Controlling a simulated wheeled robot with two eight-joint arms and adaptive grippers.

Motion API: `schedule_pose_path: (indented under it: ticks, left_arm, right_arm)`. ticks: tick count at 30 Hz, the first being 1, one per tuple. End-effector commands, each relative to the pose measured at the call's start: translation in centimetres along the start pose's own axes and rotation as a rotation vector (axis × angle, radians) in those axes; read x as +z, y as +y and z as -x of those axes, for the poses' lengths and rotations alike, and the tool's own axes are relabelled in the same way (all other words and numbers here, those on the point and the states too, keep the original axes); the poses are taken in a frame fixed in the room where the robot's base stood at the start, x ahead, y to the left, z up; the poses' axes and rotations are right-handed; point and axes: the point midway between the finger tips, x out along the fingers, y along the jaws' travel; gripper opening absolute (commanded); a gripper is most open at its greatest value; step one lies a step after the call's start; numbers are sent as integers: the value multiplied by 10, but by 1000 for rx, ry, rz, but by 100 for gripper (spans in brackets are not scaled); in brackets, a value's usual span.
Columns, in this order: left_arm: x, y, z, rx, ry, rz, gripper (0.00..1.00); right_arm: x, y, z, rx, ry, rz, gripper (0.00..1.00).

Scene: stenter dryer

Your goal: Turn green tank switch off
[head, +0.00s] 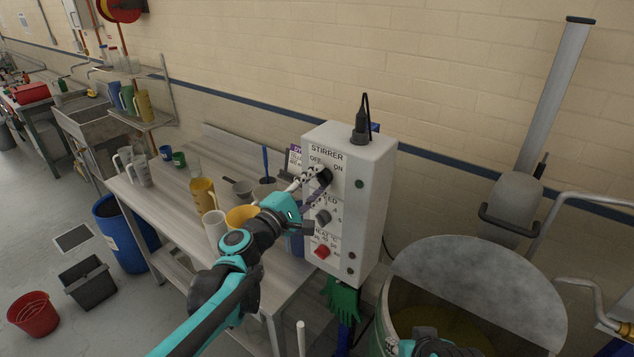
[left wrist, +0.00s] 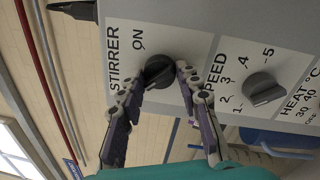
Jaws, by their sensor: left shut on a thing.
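A white control box (head: 365,210) stands at the table's right end, its front labelled STIRRER, with OFF and ON marks. The black stirrer switch knob (left wrist: 158,68) is at the top of its panel, and it also shows in the head view (head: 326,175). My left gripper (head: 316,183) reaches it from the lower left. In the left wrist view the two fingers (left wrist: 160,79) are on either side of the knob, shut on it. The OFF label is hidden there, and I cannot tell which mark the knob points to.
A large open tank (head: 480,285) with a greenish rim stands right of the box. The table (head: 172,200) holds several jugs and cups. Green gloves (head: 343,298) hang below the box.

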Motion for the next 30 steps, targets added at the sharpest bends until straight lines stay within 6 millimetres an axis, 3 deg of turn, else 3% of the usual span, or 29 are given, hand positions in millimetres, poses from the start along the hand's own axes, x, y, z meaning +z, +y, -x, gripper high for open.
schedule_pose_path:
  ticks: [6, 7, 9, 20, 23, 30]
  left_arm:
    - [0, -3, 1, -3, 0, -4, 5]
    - [0, -3, 1, -3, 0, -4, 39]
    - [0, -3, 1, -3, 0, -4, 54]
    - [0, -1, 4, -1, 1, -3, 54]
    - [0, -1, 16, 0, 2, -2, 54]
    - [-1, -1, 68, 0, 4, -4, 54]
  right_arm:
    - [0, 0, -1, 0, 0, 0, 36]
    - [0, 0, -1, 0, 0, 0, 36]
    - [0, 0, -1, 0, 0, 0, 36]
    - [0, 0, 0, 0, 0, 0, 36]
    - [0, 0, 0, 0, 0, 0, 36]
    - [0, 0, 0, 0, 0, 0, 36]
